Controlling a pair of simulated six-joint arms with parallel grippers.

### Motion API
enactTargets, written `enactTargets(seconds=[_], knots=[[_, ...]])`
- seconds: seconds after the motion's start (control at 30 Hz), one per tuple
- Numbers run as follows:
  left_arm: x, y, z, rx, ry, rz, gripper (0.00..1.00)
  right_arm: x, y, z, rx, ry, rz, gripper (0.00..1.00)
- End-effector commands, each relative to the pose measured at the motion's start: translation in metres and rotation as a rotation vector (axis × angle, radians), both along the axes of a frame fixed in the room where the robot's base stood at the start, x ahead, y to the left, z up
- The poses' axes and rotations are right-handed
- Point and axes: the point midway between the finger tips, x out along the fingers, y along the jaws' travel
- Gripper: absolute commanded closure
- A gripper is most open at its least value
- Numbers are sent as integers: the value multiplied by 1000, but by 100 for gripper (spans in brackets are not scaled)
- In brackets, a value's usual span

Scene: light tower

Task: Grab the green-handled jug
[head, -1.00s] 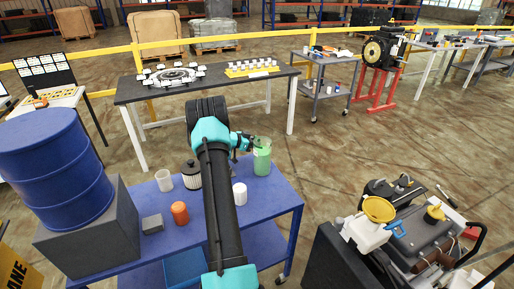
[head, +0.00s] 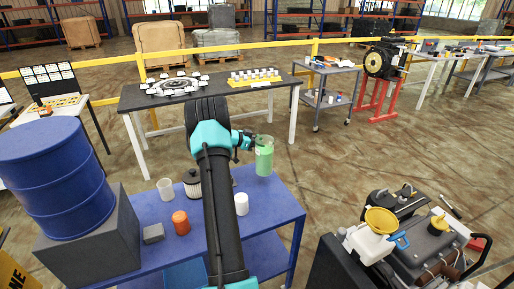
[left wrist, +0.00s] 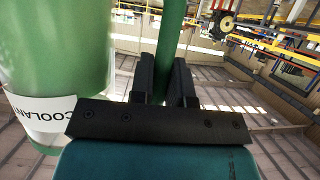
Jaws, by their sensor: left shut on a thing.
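The green-handled jug (head: 264,156) is a clear jug with green contents, above the back right corner of the blue table. It looks upright, and its base appears slightly clear of the tabletop. In the left wrist view the jug (left wrist: 60,60) fills the left side, with a white label reading COOLANT. My left gripper (head: 248,140) reaches the jug from its left side in the head view. In the left wrist view its two dark fingers (left wrist: 167,85) are shut around the green handle (left wrist: 169,40). My right gripper is not in view.
The blue table (head: 150,255) also holds a white cup (head: 241,204), an orange container (head: 181,222), a dark-ribbed filter (head: 192,184), a clear cup (head: 166,189) and a grey block (head: 153,233). A blue barrel (head: 50,180) stands at left. Open floor lies right of the jug.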

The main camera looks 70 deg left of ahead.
Motion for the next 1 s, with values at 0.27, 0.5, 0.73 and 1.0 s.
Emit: enactTargets(seconds=[0.27, 0.5, 0.73, 1.0], knots=[[0, 0, 24, 2, -2, 0, 100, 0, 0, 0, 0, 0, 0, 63], [0, 0, 36, 1, -2, 0, 100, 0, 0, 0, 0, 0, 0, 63], [0, 0, 42, 1, -2, 0, 100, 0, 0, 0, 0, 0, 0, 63], [0, 0, 43, 0, -2, 0, 100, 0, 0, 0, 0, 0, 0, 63]])
